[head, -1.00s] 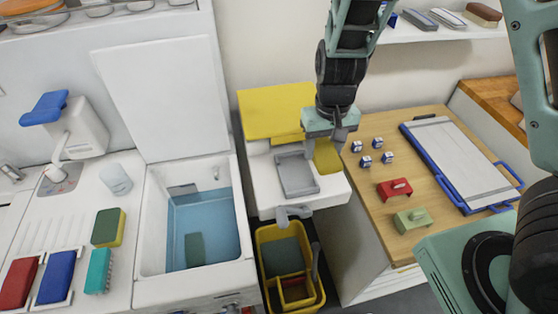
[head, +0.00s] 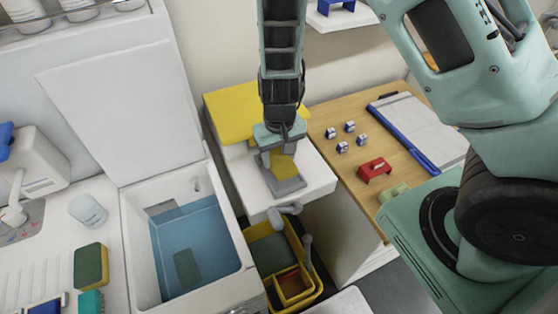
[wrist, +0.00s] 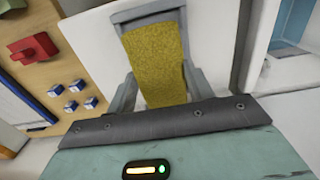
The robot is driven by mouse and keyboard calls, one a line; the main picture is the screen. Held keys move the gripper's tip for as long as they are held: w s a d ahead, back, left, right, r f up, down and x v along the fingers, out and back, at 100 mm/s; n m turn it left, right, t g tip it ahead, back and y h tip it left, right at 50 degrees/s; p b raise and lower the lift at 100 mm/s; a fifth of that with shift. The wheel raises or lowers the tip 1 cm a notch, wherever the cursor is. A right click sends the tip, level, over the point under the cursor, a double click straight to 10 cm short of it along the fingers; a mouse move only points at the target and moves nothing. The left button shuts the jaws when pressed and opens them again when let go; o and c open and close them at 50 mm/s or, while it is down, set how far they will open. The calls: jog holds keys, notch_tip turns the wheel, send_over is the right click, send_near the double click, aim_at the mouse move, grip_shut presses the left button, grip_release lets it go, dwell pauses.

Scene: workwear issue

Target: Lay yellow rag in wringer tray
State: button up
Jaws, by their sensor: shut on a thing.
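The yellow rag (head: 284,170) hangs from my gripper (head: 279,153), which is shut on it. In the head view the rag is over the grey wringer tray (head: 289,186) and hides much of it. In the wrist view the rag (wrist: 153,50) stretches from between the fingers (wrist: 159,75) across the tray, whose far rim (wrist: 163,12) shows beyond it. Whether the rag touches the tray floor I cannot tell.
The tray sits on a white unit with a yellow panel (head: 226,113) behind it. A water-filled basin (head: 190,240) is at left, a yellow bucket (head: 322,290) in front below. The wooden counter (head: 318,117) at right holds small blue-white blocks and a red item (head: 374,170).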

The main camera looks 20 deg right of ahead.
aim_at(279, 158)
jog(key=shift+f, duration=1.4)
jog(key=shift+f, duration=0.15)
jog(key=o, duration=1)
notch_tip(279, 158, up, 12)
jog(key=s+a+r+n, duration=0.2)
jog(key=s+r, duration=0.2)
jog(key=s, duration=0.2)
jog(key=s+a+r+n, duration=0.2)
jog(key=s+r+n, duration=0.1)
jog(key=s, duration=0.3)
jog(key=s+a+r+n, duration=0.2)
jog(key=s+r, duration=0.3)
jog(key=s, duration=0.2)
jog(key=shift+a+r+n+y+p, duration=0.15)
jog(key=shift+r+n+y+p, duration=0.15)
jog(key=shift+n, duration=0.1)
